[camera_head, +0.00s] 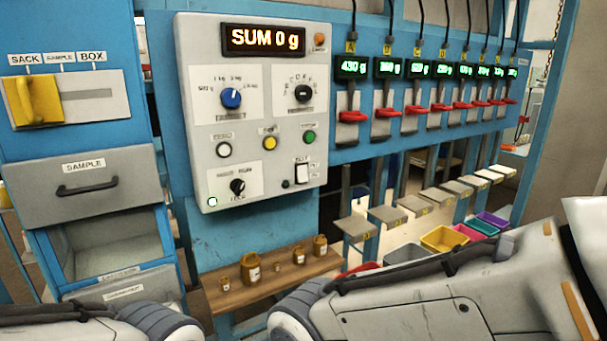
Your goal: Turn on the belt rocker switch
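Which side of the rocker is pressed is too small to tell. My two arms come in along the bottom of the camera_head view, the left one at the lower left and the right one at the lower right. Both arms are below the panel and apart from it. Neither gripper's fingers show.
The panel also holds a SUM 0 g display (263,40), a blue knob (231,98) and several round buttons. A wooden shelf (273,284) with small brown jars stands below. Red levers (353,116) line the right. The space before the panel is clear.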

